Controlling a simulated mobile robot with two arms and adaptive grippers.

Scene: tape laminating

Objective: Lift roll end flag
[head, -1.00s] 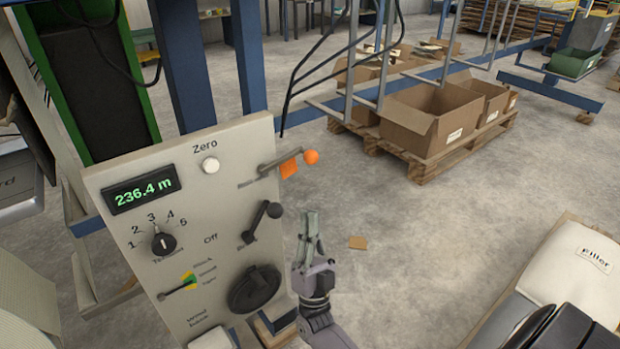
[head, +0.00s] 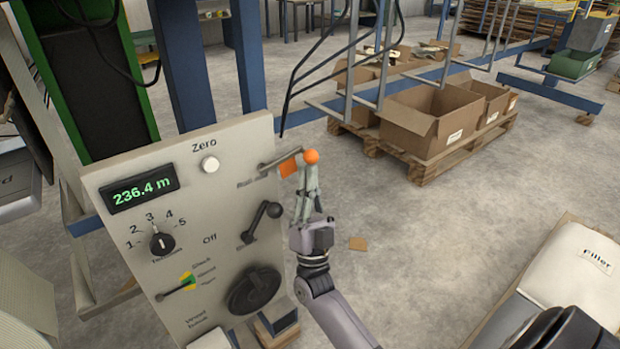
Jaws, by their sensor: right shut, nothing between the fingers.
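The roll end flag is a grey lever on the upper right of the control panel (head: 190,230), with an orange flag (head: 288,167) and an orange ball (head: 311,157) at its outer end. Its label is partly legible. My right gripper (head: 309,168) points up just below the ball, fingers close together and nothing between them. Its tips overlap the ball's lower edge in the picture; I cannot tell whether they touch it. My left gripper is out of view.
The panel also carries a second lever (head: 262,220) with a dark knob, close left of my gripper, a dark handwheel (head: 254,290) and a white Zero button (head: 210,165). Cardboard boxes (head: 430,115) stand on a pallet behind. The floor right of the panel is mostly open.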

